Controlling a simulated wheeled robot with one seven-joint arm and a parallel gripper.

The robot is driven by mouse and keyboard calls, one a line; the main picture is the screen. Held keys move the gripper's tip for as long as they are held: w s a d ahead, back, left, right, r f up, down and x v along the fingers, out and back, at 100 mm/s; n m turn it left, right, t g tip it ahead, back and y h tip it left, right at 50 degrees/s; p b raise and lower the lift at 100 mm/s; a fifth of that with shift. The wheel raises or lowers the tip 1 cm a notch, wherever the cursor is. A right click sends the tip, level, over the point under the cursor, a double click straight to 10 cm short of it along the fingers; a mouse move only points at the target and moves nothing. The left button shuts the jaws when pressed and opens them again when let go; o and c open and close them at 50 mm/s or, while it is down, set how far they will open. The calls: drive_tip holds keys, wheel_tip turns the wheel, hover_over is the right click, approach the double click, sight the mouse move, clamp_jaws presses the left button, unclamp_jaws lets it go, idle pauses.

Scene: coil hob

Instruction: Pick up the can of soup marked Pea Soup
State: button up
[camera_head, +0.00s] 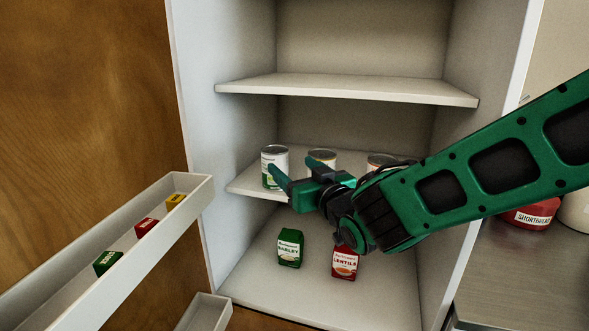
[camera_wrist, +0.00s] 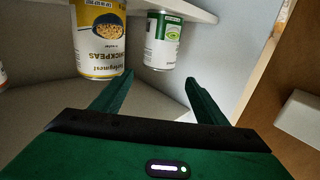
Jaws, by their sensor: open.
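A can with a green and white label (camera_head: 274,157) stands upright at the left end of the middle shelf. It also shows in the wrist view (camera_wrist: 163,42), where the picture is turned over; its name is too small to read. My gripper (camera_head: 288,166) is open and empty, in front of the shelf with its fingers towards this can. In the wrist view the fingertips (camera_wrist: 158,80) are apart, with the green can beyond them. A yellow-labelled can marked Chickpeas (camera_wrist: 98,45) stands beside it. No can is between the fingers.
Barley (camera_head: 290,248) and lentils (camera_head: 345,262) boxes stand below. An open door with a rack (camera_head: 60,262) of small boxes is at left.

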sight(280, 155)
drive_tip(key=x, duration=0.4)
drive_tip(key=shift+w+f, duration=0.1)
drive_tip(key=shift+w, duration=0.3)
drive_tip(key=shift+x, duration=2.95)
drive_tip(key=c, duration=1.2)
